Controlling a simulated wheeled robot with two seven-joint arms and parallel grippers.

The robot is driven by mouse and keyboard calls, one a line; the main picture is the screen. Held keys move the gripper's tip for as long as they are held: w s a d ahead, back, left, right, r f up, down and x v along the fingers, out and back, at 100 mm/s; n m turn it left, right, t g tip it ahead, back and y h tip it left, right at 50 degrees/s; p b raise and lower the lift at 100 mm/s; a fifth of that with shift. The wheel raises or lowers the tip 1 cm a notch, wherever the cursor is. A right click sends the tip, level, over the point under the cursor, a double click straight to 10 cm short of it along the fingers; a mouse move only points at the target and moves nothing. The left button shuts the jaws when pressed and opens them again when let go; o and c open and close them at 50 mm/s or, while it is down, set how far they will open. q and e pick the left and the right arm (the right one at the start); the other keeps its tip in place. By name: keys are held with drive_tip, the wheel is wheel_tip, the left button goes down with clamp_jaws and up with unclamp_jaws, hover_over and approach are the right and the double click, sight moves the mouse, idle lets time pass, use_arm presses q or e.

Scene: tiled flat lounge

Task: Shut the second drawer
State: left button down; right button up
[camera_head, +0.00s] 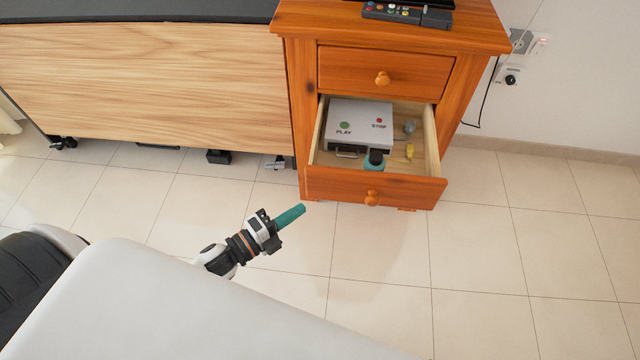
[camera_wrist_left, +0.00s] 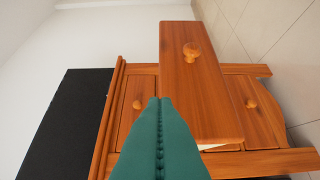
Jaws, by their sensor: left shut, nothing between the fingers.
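The wooden cabinet (camera_head: 458,95) stands against the wall. Its second drawer (camera_head: 330,180) is pulled well out, with a round knob (camera_head: 371,198) on its front. A grey box marked PLAY and STOP (camera_head: 358,118), a teal-and-black bottle (camera_head: 375,160) and small items lie inside. The top drawer (camera_head: 345,70) is shut. My left gripper (camera_head: 300,210) is shut and empty, with teal fingers pointing toward the cabinet, just left of the open drawer's front. The left wrist view, turned sideways, shows the open drawer's front (camera_wrist_left: 195,95) beyond the fingers (camera_wrist_left: 160,102). My right gripper is out of view.
A wood-panelled unit on castors (camera_head: 140,85) stands left of the cabinet. A remote (camera_head: 405,14) lies on the cabinet top. Sockets (camera_head: 515,60) with a cable are on the right wall. The tiled floor (camera_head: 480,260) in front is clear.

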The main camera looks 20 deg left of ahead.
sight(334, 173)
use_arm(q)
drive_tip(key=shift+w+d+b, duration=0.1)
drive_tip(key=shift+w+d, duration=0.3)
drive_tip(key=shift+w, duration=1.3)
drive_tip(key=shift+w+d+b, duration=0.1)
drive_tip(key=shift+w+d, duration=0.3)
drive_tip(key=shift+w, duration=1.35)
drive_tip(key=shift+w+d+b, duration=0.1)
drive_tip(key=shift+w+d, duration=0.3)
drive_tip(key=shift+w, duration=1.3)
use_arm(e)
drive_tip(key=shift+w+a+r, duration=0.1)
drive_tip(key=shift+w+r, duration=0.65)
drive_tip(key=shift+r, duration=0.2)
use_arm(q)
drive_tip(key=shift+w, duration=0.1)
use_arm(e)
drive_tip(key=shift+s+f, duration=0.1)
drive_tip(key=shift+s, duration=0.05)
